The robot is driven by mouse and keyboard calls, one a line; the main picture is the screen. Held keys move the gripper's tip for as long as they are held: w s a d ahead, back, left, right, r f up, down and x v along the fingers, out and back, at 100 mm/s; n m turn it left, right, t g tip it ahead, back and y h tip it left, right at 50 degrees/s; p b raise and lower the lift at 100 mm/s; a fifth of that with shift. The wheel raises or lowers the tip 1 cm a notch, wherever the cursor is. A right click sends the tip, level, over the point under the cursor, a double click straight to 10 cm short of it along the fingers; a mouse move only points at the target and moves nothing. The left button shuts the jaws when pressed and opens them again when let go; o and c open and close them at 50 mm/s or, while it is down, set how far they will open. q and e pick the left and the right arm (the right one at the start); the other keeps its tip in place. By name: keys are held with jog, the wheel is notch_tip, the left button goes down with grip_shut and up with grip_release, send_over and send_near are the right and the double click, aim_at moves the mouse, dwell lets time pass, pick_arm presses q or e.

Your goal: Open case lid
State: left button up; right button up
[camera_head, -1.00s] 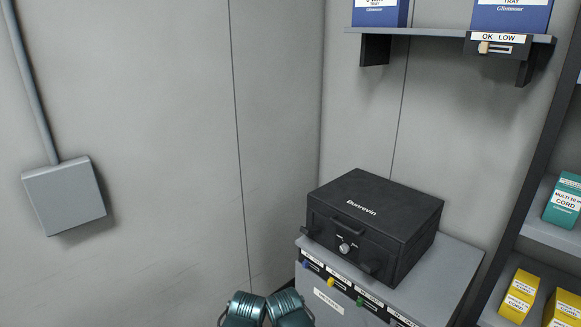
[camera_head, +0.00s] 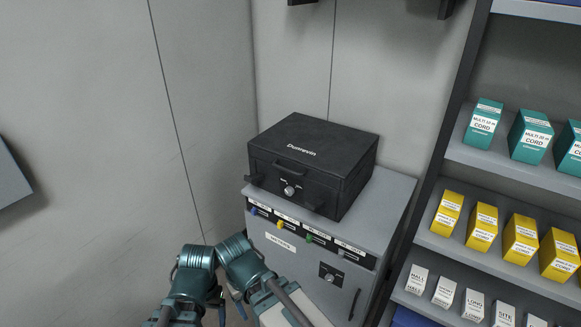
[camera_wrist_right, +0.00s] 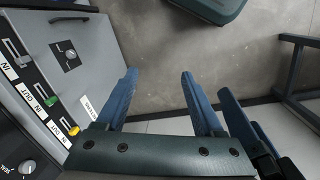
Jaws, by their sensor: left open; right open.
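The black case (camera_head: 340,150) with its lid shut sits on top of a grey cabinet. Its front has a handle (camera_head: 291,172), a round silver knob (camera_head: 289,190) and a latch at each side, the left latch (camera_head: 256,181) and the right latch (camera_head: 312,207). A silver knob (camera_wrist_right: 28,167) also shows at the lower left in the right wrist view. My left gripper (camera_head: 230,306) is open, low in front of the cabinet and apart from the case. My right gripper (camera_wrist_right: 159,72) is open and empty beside the cabinet front; in the head view its fingers are hard to make out.
The grey cabinet (camera_head: 388,200) has coloured sliders, a small switch plate (camera_head: 332,273) and a vertical handle (camera_head: 354,304). Shelves with teal, yellow and white boxes (camera_head: 520,240) stand to the right.

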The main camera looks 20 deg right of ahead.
jog(key=w+d+f+m+t+b, duration=0.1)
jog(key=w, duration=0.2)
jog(key=w+f+m+t+b, duration=0.1)
jog(key=w+m+b, duration=0.1)
jog(key=w, duration=0.1)
jog(key=w+d+f+m+t+b, duration=0.1)
jog(key=w, duration=0.2)
jog(key=shift+d+f+m+t+y, duration=0.3)
jog(key=shift+m+t, duration=0.1)
jog(key=shift+c, duration=1.3)
jog(key=m+t+h+b, duration=0.2)
jog(key=m+t+b, duration=1)
jog(key=m+t, duration=0.45)
send_near(285, 168)
jog(key=shift+g, duration=0.35)
jog(key=w, duration=0.3)
jog(key=w+d+p, duration=0.1)
jog(key=w, duration=0.2)
jog(key=w+r, duration=0.1)
jog(key=w, duration=0.3)
jog(key=shift+d+r, duration=0.15)
jog(key=shift+d, duration=0.05)
jog(key=shift+s, duration=0.1)
grip_shut()
jog(key=shift+y, duration=0.3)
